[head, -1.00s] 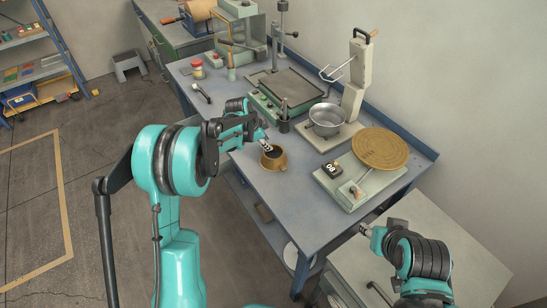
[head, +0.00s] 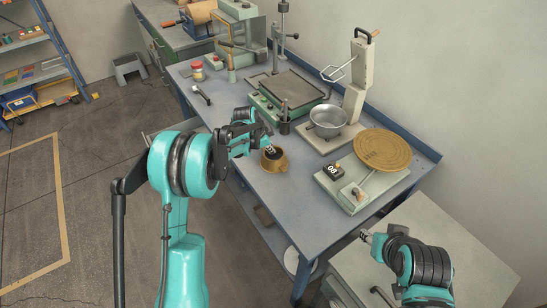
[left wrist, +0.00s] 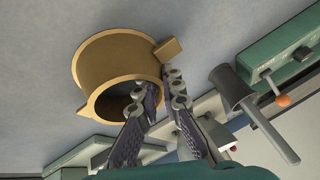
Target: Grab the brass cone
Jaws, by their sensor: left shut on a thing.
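The brass cone (head: 280,163), a hollow brass vessel with a dark inside, stands on the blue bench near its front left edge. It also shows in the left wrist view (left wrist: 115,62), with a small tab on its side. My left gripper (head: 266,147) is at its rim in the head view. In the left wrist view the left gripper (left wrist: 163,88) is shut on its wall, with one finger at the opening and the other outside. My right gripper (head: 367,237) is at the lower right, away from the cone; its fingers are too small to read.
A dark post (head: 284,122) rises behind the cone. The bench front is mostly clear.

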